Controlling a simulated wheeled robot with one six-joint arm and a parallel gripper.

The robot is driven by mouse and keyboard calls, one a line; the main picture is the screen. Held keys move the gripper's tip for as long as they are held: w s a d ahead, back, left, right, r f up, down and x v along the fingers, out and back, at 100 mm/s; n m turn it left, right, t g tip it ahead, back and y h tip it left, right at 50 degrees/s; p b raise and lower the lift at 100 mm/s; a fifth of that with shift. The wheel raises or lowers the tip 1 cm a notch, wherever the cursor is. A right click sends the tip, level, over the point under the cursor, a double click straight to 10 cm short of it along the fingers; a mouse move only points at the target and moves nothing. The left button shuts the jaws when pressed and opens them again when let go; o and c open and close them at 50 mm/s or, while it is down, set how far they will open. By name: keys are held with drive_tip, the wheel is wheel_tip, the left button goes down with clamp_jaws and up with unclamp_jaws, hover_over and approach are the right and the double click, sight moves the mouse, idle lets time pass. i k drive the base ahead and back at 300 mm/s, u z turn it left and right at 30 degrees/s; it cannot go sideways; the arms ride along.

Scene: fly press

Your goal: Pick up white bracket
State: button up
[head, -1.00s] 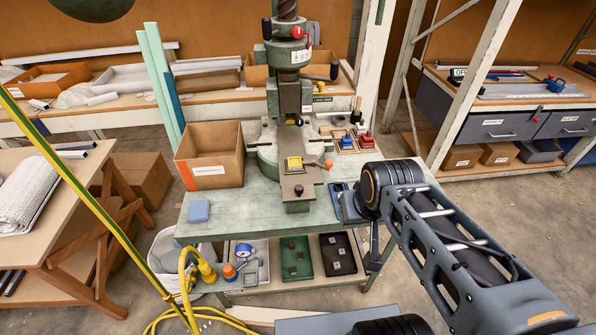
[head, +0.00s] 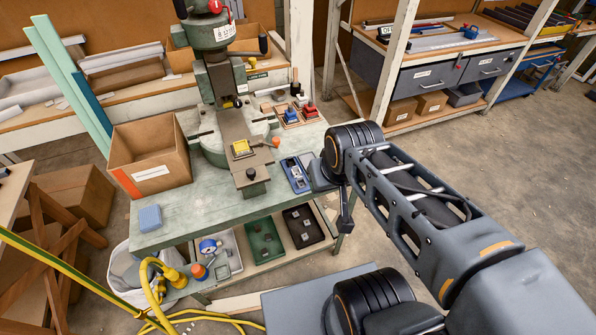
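I cannot make out the white bracket for certain. A small blue tray (head: 296,174) on the press bench holds small pale and dark parts, too small to tell apart. My gripper (head: 344,222) hangs from the wrist at the bench's right edge, just right of the blue tray and apart from it. It is seen small and edge-on, so its fingers cannot be told open or shut. The green press (head: 215,75) stands at the back of the bench, with a yellow piece (head: 241,148) on its bed.
An open cardboard box (head: 150,160) and a blue block (head: 150,218) are on the bench's left. Red and blue fixtures (head: 291,115) stand behind the blue tray. A green tray (head: 264,243) and a black tray (head: 304,228) are on the lower shelf. Yellow hose (head: 150,285) lies front left.

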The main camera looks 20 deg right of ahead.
sight(296, 173)
drive_tip(key=u, duration=0.05)
drive_tip(key=k, duration=0.5)
drive_tip(key=z, duration=0.45)
drive_tip(key=i, duration=0.85)
drive_tip(key=u, duration=1.45)
